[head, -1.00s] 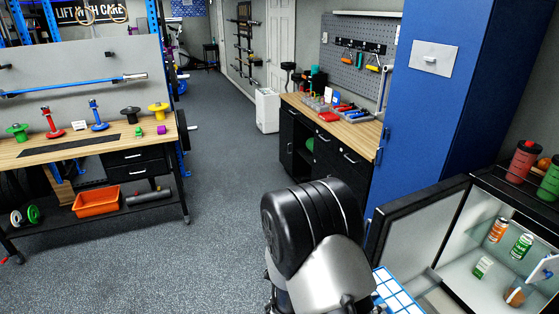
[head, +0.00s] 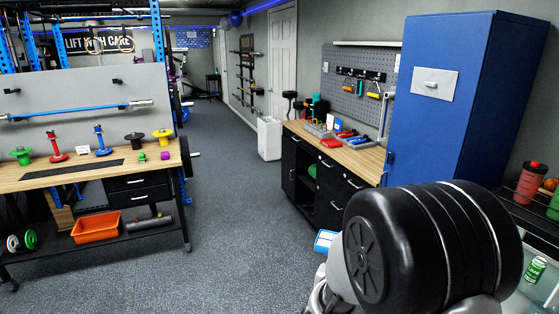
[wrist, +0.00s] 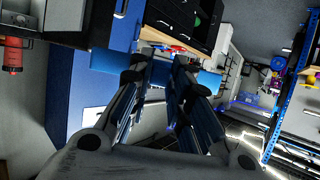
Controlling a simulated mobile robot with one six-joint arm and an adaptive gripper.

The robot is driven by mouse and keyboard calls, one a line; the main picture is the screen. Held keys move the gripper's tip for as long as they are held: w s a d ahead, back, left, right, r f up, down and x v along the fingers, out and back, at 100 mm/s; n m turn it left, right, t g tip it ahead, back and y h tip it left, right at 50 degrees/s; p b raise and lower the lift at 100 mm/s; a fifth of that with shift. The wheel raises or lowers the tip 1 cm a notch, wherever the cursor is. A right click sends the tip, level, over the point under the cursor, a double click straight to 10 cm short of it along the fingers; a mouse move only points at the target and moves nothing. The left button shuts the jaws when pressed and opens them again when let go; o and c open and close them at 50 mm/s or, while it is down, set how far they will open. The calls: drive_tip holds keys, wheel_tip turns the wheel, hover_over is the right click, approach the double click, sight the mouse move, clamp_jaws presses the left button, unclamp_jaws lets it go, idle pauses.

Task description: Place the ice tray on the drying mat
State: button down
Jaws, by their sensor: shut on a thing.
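The ice tray is blue with white cells. Part of it (head: 325,241) shows in the head view just left of my arm, above the floor; my arm hides the rest. In the wrist view my gripper (wrist: 162,66) is shut on the tray, whose blue edge (wrist: 208,82) sticks out on both sides of the fingers. My gripper is hidden in the head view. A flat dark mat (head: 92,169) lies on the left wooden bench, well away from the tray; I cannot tell whether it is the drying mat.
The left bench (head: 40,182) also bears coloured spools and small blocks. The right workbench (head: 352,157) holds tools and boxes at its back. A tall blue cabinet (head: 430,130) stands beside it. An open mini fridge is mostly hidden by my arm. The floor (head: 235,220) between benches is clear.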

drive_tip(key=shift+s+a+r+n+t+y+b, duration=0.15)
drive_tip(key=shift+a+r+n+y, duration=0.25)
drive_tip(key=shift+r+n+y, duration=0.4)
drive_tip(key=shift+a+r+n+t+y+b, duration=0.2)
drive_tip(key=shift+a+r+n+y, duration=0.15)
drive_tip(key=shift+r+n+y, duration=0.4)
drive_tip(key=shift+s+a+r+n+t+y+b, duration=0.15)
drive_tip(key=shift+a+r+n+y, duration=0.35)
drive_tip(key=shift+r+y, duration=0.45)
drive_tip(key=shift+w+d+r, duration=0.1)
